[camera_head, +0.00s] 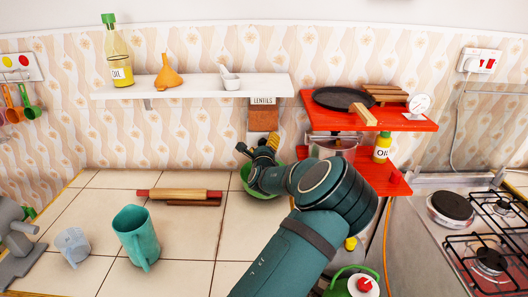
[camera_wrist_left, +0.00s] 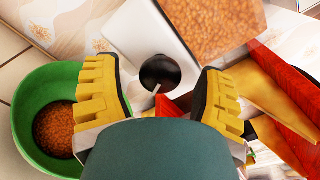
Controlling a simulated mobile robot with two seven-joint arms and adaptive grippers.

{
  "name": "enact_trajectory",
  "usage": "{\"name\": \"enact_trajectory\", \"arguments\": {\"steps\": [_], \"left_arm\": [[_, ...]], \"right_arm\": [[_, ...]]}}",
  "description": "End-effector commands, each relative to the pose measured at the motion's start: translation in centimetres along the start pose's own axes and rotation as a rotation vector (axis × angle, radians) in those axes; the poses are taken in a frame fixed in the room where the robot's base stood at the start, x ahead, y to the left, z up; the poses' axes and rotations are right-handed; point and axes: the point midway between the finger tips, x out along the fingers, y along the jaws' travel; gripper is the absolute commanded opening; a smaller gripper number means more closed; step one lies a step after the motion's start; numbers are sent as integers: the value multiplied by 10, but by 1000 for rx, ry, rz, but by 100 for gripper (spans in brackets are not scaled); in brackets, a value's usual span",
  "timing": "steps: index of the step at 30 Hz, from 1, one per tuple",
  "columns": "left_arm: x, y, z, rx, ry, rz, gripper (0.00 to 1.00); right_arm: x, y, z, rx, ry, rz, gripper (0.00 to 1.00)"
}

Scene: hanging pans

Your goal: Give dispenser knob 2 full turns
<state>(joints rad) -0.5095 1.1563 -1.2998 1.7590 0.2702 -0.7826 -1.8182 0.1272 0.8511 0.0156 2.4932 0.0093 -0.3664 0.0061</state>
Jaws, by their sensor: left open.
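The lentil dispenser (camera_head: 263,117) hangs on the wall under the shelf, with a "LENTILS" label and brown lentils behind its clear front. In the left wrist view its white lower body (camera_wrist_left: 140,35) carries a round dark knob (camera_wrist_left: 160,72) with a pale line mark pointing toward the bottom of the picture. My left gripper (camera_head: 258,147) is in front of the dispenser's lower part. Its yellow-padded fingers (camera_wrist_left: 158,95) are open on either side of the knob, with gaps on both sides. In the head view the knob is hidden by the gripper. My right gripper is out of view.
A green bowl (camera_wrist_left: 22,110) with lentils in it stands below the dispenser. A red shelf unit (camera_head: 372,177) is close on the right. A rolling pin (camera_head: 180,194) and a teal mug (camera_head: 136,240) are on the tiled counter (camera_head: 190,245); a white shelf (camera_head: 200,87) is above.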

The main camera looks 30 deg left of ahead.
Motion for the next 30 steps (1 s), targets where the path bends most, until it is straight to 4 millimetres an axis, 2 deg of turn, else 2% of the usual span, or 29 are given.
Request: {"name": "enact_trajectory", "arguments": {"steps": [5,12,18,23,30], "left_arm": [[-24,-1,0,-1,1,0,70],[-72,-1,-1,0,3,0,70],[-103,-1,-1,1,2,-2,70],[-114,-1,-1,0,1,-1,70],[-116,-1,0,0,1,-2,70]], "right_arm": [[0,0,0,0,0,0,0],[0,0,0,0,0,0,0],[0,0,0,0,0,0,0],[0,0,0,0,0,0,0],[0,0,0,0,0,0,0]]}}
